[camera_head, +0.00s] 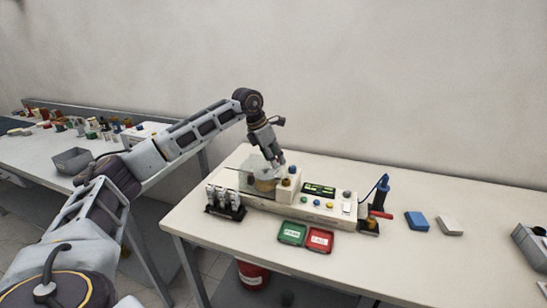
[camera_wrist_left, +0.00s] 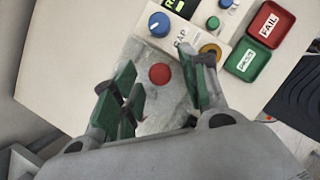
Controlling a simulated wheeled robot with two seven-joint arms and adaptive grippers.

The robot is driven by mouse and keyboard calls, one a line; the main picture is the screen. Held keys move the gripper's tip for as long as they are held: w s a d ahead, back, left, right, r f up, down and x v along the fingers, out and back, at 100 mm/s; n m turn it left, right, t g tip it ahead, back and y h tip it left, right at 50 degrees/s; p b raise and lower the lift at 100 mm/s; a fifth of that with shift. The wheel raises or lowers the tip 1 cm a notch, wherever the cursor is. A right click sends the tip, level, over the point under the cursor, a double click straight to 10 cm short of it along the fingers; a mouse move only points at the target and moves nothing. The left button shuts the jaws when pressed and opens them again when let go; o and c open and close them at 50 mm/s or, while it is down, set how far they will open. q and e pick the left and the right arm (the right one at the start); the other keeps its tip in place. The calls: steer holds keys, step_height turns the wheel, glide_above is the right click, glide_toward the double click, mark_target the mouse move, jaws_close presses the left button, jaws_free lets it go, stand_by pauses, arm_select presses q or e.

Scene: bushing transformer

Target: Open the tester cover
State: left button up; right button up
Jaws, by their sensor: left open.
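The tester (camera_head: 315,207) is a long cream unit with a green display, coloured knobs and a label, standing on the near table. Its cover looks like a clear, greyish panel (camera_head: 248,166) at the left end; it also shows in the left wrist view (camera_wrist_left: 150,112). A round red knob (camera_wrist_left: 160,74) shows at the cover; I cannot tell whether it is on the cover or beneath it. My left gripper (camera_head: 275,161) is above this end, pointing down. In the left wrist view its green-padded fingers (camera_wrist_left: 160,88) are apart, either side of the red knob, with no visible grip. My right gripper is out of view.
Green (camera_head: 292,233) and red FAIL (camera_head: 319,239) trays lie in front of the tester. A black rack with pale parts (camera_head: 224,202) stands at its left front. A blue-handled tool (camera_head: 381,192), a blue block (camera_head: 417,221) and a pale block (camera_head: 450,225) are to the right.

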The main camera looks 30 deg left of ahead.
arm_select(q)
jaws_close()
